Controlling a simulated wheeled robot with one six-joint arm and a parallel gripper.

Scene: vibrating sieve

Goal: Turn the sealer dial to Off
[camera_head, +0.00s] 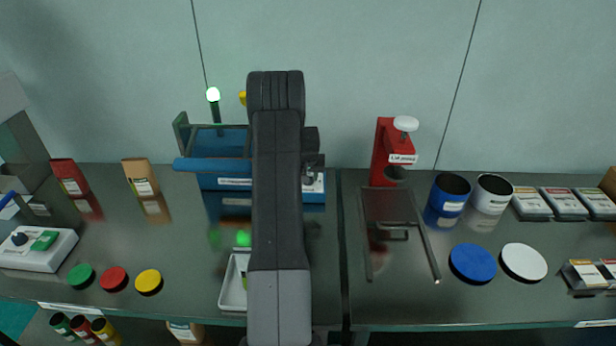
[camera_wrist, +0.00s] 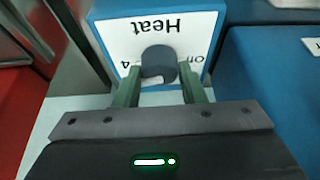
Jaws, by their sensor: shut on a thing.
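The sealer (camera_head: 222,182) is a blue machine at the back, left of the middle, in the head view; my arm covers its right part. Its blue body also shows in the wrist view (camera_wrist: 228,22). The dial (camera_wrist: 159,62) is a dark round knob on a white panel labelled "Heat", seen upside down; the marks "on" and "4" show beside it. My gripper (camera_wrist: 160,80) has its green fingers on both sides of the dial and is shut on it. The dial's pointer and the Off mark cannot be made out. In the head view the gripper is mostly hidden by my arm.
A white tray (camera_head: 232,290) lies partly under my arm. Red and tan pouches stand at left.

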